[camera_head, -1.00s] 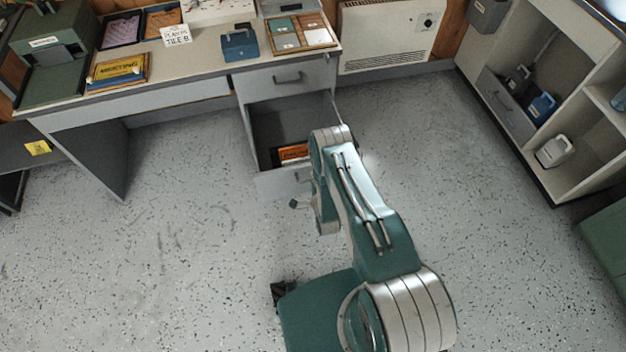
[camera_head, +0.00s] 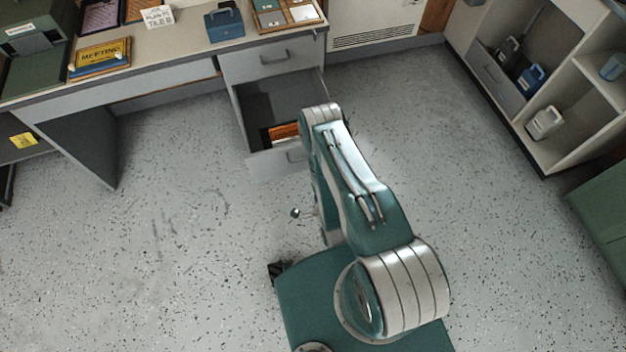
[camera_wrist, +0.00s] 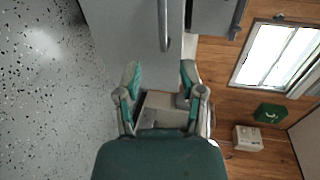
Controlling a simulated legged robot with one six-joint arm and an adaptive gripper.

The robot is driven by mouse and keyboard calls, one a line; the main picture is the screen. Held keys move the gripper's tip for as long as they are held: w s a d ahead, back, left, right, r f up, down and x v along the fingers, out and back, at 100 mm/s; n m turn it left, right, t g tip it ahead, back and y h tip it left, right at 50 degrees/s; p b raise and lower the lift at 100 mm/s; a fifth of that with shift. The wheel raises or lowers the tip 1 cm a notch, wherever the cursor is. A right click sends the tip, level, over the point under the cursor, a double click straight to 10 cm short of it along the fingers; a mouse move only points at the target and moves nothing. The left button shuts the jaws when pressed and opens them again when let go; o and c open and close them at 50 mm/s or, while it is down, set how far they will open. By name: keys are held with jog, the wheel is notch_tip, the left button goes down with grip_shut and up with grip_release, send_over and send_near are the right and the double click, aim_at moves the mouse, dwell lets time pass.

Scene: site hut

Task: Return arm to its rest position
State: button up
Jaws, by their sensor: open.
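My arm is folded over my base in the head view, with its elbow raised in front of the desk. My gripper (camera_wrist: 160,82) shows in the wrist view with its two green and grey fingers spread apart and nothing between them. Beyond the fingers in that view is a grey panel with a bar handle (camera_wrist: 163,25). In the head view the gripper's fingers are hidden by my own arm. The desk's lower drawer (camera_head: 262,166) stands open just beyond the elbow, with an orange item (camera_head: 284,132) inside.
An open shelf unit (camera_head: 535,150) with jugs stands at the right. A green cabinet (camera_head: 602,215) is at the right edge. The speckled floor at left is clear.

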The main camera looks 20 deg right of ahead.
dwell(0.3)
jog(key=w+r+n+g, duration=0.2)
jog(key=w+r+n, duration=0.1)
jog(key=w+r, duration=0.65)
jog(key=w+r+n+g, duration=0.1)
jog(key=w+r+n, duration=0.35)
jog(key=r, duration=0.75)
notch_tip(320, 180, up, 11)
jog(key=g, duration=0.1)
jog(key=s+r+n+g, duration=0.4)
jog(key=s+r+n, duration=0.4)
jog(key=s+r, duration=1.25)
jog(key=s+r+n+g, duration=0.1)
jog(key=s+r+n, duration=0.1)
jog(key=s, duration=0.9)
jog(key=shift+r+g, duration=0.4)
jog(key=shift+w+a+n, duration=0.1)
jog(key=shift+w+n, duration=0.05)
jog(key=shift+n, duration=0.1)
